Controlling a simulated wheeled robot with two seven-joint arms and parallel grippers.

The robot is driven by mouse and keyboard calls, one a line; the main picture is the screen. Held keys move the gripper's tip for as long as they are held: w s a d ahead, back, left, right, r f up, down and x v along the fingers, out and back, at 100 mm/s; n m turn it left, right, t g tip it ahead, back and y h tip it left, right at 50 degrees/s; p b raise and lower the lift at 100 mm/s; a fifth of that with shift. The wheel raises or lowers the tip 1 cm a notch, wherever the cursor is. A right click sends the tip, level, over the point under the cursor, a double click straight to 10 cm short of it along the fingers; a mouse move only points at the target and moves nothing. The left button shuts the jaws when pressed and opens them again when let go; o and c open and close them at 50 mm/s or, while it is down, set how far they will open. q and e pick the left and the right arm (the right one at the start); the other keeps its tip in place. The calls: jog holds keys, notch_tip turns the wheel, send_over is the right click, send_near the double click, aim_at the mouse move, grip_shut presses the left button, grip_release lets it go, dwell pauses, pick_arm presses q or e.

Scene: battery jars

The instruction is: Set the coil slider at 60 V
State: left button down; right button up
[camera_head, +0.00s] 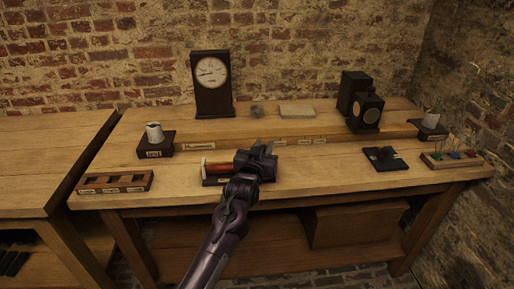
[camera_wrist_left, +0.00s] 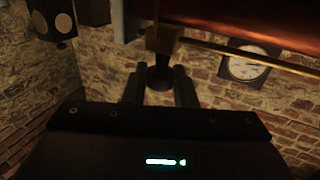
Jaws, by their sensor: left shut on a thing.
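The coil (camera_head: 219,168), a copper-red cylinder with a pale left end, lies on a dark base near the front of the bench. In the left wrist view the coil (camera_wrist_left: 255,20) crosses the top right, with a brass rod (camera_wrist_left: 250,53) alongside. The slider (camera_wrist_left: 163,40), a brass block with a dark knob, is on the rod. My left gripper (camera_head: 264,150) is over the coil's right part and hides it. In the wrist view the left gripper (camera_wrist_left: 159,88) is shut on the slider's knob. My right gripper is not in view.
A dark case with a white dial (camera_head: 213,72) stands at the back; its reading is too small to tell. A slotted wooden rack (camera_head: 113,182) and a white cup (camera_head: 154,132) are left. Dark boxes (camera_head: 366,110), a black switch-like piece (camera_head: 385,158) and a coloured terminal board (camera_head: 452,158) are right.

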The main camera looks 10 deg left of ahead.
pick_arm(q)
jog(key=shift+d, duration=0.15)
jog(key=c, duration=1.5)
grip_release()
jog(key=shift+c, duration=0.2)
jog(key=o, duration=0.3)
jog(key=shift+w+d, duration=0.1)
jog(key=shift+d, duration=0.05)
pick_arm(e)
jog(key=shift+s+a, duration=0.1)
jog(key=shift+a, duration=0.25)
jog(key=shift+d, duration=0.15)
